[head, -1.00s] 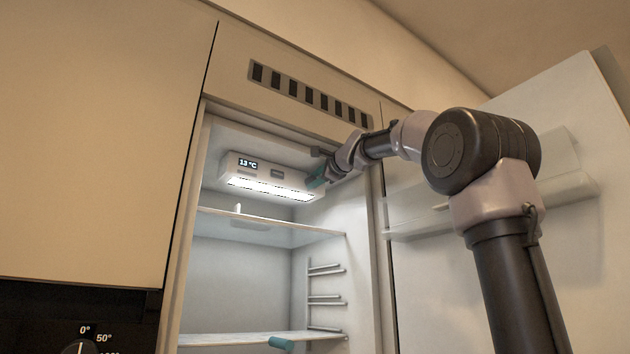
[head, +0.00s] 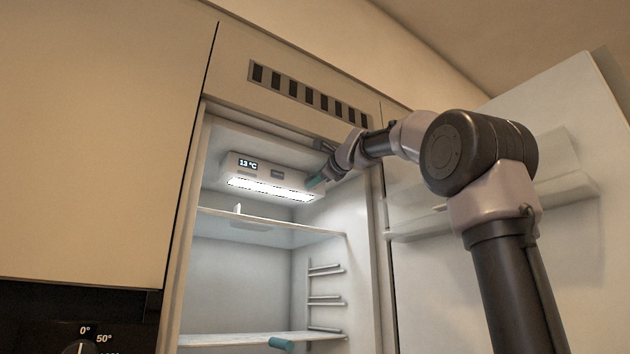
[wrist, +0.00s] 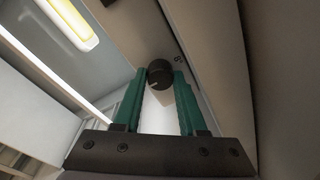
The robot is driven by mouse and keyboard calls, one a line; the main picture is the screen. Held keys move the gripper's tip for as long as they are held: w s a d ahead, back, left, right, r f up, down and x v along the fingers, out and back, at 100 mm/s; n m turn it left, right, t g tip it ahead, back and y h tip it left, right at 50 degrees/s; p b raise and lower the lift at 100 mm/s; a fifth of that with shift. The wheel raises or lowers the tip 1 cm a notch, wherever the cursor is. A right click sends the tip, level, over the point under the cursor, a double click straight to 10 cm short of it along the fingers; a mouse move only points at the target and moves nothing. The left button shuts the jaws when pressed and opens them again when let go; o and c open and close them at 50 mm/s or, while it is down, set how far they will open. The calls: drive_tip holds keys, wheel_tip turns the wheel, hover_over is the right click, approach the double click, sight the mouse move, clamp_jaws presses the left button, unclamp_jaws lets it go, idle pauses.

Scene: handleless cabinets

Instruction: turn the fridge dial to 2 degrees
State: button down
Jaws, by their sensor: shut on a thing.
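The fridge stands open, and its control panel (head: 270,177) is at the top inside, with a lit display (head: 248,163) reading 13 °C. In the wrist view the dial (wrist: 159,73) is a small round dark knob with a light mark on its face. My gripper (wrist: 161,78) has its two teal fingers on either side of the dial, shut on it at the fingertips. In the head view my gripper (head: 316,181) is at the right end of the panel, and the dial is hidden there.
The open fridge door (head: 500,220) stands to the right, beside my arm. A glass shelf (head: 270,228) lies below the panel, with a small white object on it. A teal item (head: 281,344) sits on the lower shelf. A black oven panel is at bottom left.

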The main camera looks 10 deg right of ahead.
drive_tip(key=shift+f, duration=0.15)
drive_tip(key=c, duration=0.8)
unclamp_jaws()
drive_tip(key=shift+o, duration=0.2)
drive_tip(key=v, duration=1)
drive_tip(key=shift+s, duration=0.4)
drive_tip(key=shift+d, duration=0.1)
drive_tip(key=s+f+n+g+h, duration=0.1)
drive_tip(key=s+f+n+g, duration=0.2)
drive_tip(key=f, duration=1.3)
drive_tip(key=s+d+f+n+g+h, duration=0.1)
drive_tip(key=s+f+n+g, duration=0.2)
drive_tip(key=s+f+n, duration=0.5)
drive_tip(key=s+d+f+n+g+h, duration=0.1)
drive_tip(key=s+f+n+g, duration=0.3)
drive_tip(key=f, duration=2.1)
drive_tip(key=s+n, duration=0.2)
drive_tip(key=s, duration=0.4)
drive_tip(key=shift+h, duration=0.3)
